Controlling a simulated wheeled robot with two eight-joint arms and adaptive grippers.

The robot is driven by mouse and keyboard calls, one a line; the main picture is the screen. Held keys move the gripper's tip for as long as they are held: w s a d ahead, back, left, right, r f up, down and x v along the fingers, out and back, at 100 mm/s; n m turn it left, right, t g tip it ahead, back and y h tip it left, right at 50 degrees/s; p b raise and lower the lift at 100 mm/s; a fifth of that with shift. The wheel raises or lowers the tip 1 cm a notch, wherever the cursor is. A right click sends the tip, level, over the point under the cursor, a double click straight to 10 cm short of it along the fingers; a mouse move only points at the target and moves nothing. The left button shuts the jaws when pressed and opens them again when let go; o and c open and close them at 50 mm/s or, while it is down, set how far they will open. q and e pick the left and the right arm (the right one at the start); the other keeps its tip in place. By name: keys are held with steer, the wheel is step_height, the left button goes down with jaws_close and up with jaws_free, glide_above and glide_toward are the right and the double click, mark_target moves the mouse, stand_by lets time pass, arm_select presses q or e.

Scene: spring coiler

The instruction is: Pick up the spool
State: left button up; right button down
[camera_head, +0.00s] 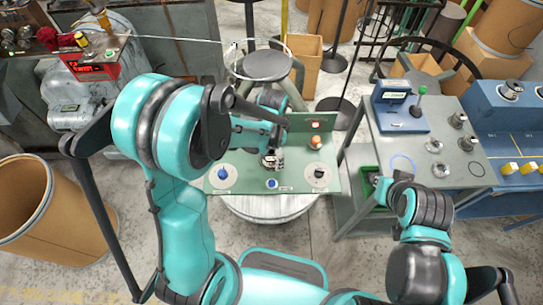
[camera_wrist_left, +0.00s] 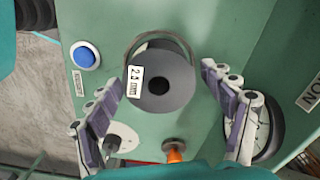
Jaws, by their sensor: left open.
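The spool (camera_wrist_left: 160,82) is a dark grey cylinder with a round central hole and a white label ending in "mm". In the left wrist view it stands out from a green panel, with a thin ring or wire loop around its far end. My left gripper (camera_wrist_left: 163,78) is open, one finger on each side of the spool, with visible gaps. In the head view my left gripper (camera_head: 270,150) is over the middle of the green panel (camera_head: 245,182) and largely hides the spool. My right gripper (camera_head: 378,184) is low beside the grey bench; its fingers are unclear.
The panel carries a blue button (camera_wrist_left: 84,57), an orange knob (camera_wrist_left: 174,151) and round dials. A grey bench (camera_head: 450,155) with a blue device (camera_head: 400,108) and metal parts stands right. A stool (camera_head: 265,65) is behind the panel; a brown drum (camera_head: 40,210) is left.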

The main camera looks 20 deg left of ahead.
arm_select(q)
steer(key=c, duration=1.3)
steer(key=shift+r, duration=0.1)
